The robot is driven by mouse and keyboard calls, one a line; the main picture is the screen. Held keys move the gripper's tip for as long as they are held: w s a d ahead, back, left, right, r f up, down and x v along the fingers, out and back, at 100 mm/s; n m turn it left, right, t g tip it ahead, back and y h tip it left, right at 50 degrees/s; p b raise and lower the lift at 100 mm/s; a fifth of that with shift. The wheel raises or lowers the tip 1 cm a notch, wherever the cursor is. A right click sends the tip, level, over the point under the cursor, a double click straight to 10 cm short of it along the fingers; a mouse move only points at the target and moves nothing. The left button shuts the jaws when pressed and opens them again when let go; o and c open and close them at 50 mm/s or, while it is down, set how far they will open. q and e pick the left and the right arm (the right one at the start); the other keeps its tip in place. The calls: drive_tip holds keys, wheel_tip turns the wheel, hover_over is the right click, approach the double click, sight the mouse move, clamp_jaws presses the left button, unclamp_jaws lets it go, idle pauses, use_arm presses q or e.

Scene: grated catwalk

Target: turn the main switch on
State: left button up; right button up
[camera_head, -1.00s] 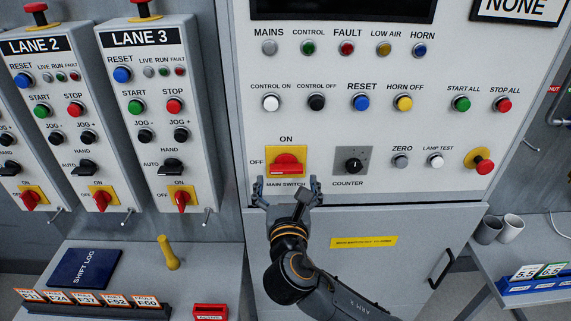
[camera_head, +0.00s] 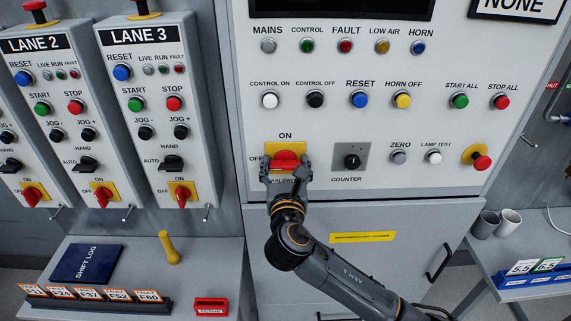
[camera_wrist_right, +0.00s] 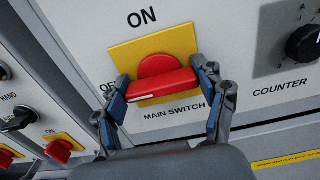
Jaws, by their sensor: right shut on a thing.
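The main switch (camera_head: 286,158) is a red rotary handle on a yellow plate, with ON printed above it and OFF at its left. In the right wrist view the red handle (camera_wrist_right: 162,82) lies roughly horizontal, its grip pointing across toward the OFF side. My right gripper (camera_head: 286,172) is at the switch, with one finger on each side of the handle. In the right wrist view its fingers (camera_wrist_right: 165,103) are shut on the handle's two ends. In the head view the gripper hides the plate's lower part and most of the MAIN SWITCH label. My left gripper is not in view.
The black counter knob (camera_head: 352,161) is close to the right of the switch. Rows of buttons sit above. The LANE 3 panel (camera_head: 150,120) stands at the left. A desk holds a shift log (camera_head: 87,263) and a yellow-handled object (camera_head: 169,248).

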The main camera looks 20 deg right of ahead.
drive_tip(key=shift+m, duration=0.3)
drive_tip(key=m, duration=0.2)
drive_tip(key=shift+m+p, duration=0.3)
drive_tip(key=shift+m, duration=0.1)
drive_tip(key=m, duration=0.4)
drive_tip(key=shift+f+m, duration=0.1)
drive_tip(key=shift+m, duration=0.2)
drive_tip(key=m+b, duration=0.1)
drive_tip(key=m, duration=0.4)
drive_tip(key=shift+d, duration=0.1)
drive_tip(key=shift+m+b, duration=0.7)
drive_tip(key=shift+m, duration=1.7)
drive_tip(key=o, duration=1.2)
